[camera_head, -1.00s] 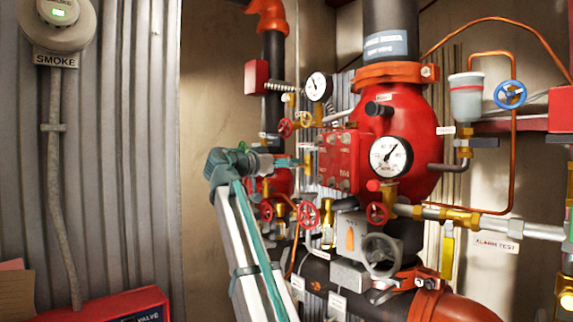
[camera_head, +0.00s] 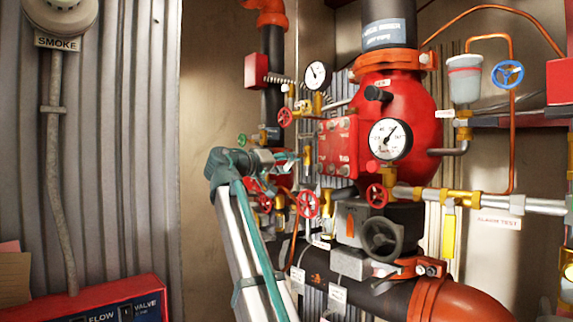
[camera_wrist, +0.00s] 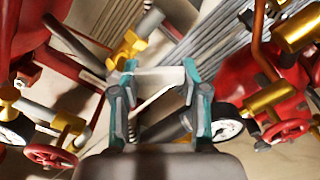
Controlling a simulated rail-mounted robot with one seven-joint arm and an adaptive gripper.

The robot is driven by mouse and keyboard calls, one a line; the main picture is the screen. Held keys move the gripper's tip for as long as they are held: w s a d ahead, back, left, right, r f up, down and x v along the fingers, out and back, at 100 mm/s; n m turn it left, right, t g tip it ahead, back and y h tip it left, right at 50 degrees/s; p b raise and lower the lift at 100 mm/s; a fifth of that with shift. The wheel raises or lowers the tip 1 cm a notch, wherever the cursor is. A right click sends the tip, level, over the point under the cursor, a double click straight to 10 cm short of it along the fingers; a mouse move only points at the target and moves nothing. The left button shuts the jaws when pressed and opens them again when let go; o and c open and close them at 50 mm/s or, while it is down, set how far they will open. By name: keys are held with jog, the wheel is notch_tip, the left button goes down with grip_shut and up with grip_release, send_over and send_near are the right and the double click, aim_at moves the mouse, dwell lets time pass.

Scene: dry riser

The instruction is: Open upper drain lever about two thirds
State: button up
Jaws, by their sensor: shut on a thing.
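My gripper (camera_head: 290,160) reaches in from the lower left, in front of the pipework left of the red valve body. In the wrist view, its two teal-tipped fingers (camera_wrist: 160,76) are closed on a pale, flat bar (camera_wrist: 160,77) between them, which looks like the drain lever. A brass valve fitting (camera_wrist: 127,48) sits just beyond the left finger. In the head view, a small brass valve (camera_head: 307,158) stands just right of the fingertips. The lever itself is too small and hidden by the gripper there, so its angle cannot be told.
The red valve body (camera_head: 400,110) with a gauge (camera_head: 390,139) stands right of my gripper. Another gauge (camera_head: 317,76) is above. The corrugated wall (camera_head: 120,150) at left is mostly clear.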

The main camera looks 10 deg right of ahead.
jog(key=shift+s+d+f+n, duration=0.1)
jog(key=shift+s+f+n, duration=0.1)
jog(key=shift+n, duration=0.4)
jog(key=shift+s+f+n, duration=0.1)
jog(key=shift+f+n, duration=0.05)
jog(key=shift+n, duration=0.45)
jog(key=o, duration=1.2)
jog(key=v, duration=1.2)
jog(key=shift+f, duration=0.1)
